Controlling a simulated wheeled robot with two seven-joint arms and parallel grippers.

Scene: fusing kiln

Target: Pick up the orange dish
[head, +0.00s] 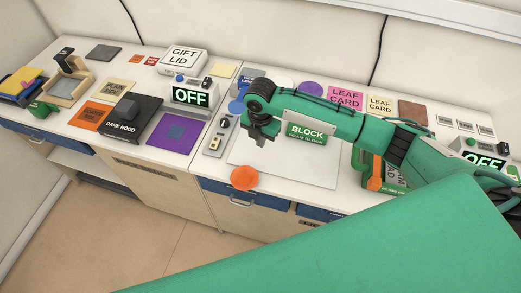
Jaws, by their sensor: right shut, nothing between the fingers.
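A round orange dish (244,177) lies at the front edge of the counter, just left of the pale square board (285,160). It looks flat and seems to reach the counter's edge; I cannot tell if it overhangs. My right gripper (262,138) comes in from the right and points down, behind the dish and a little to its right in the picture. It is shut, empty and apart from the dish. My left gripper is not in view.
A grey switch box (216,137) stands left of the gripper. A purple square (174,132), a dark hood (130,120) and an orange square (91,116) lie further left. Cards, including a pink one (345,96), lie behind my right arm. The pale board is largely bare.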

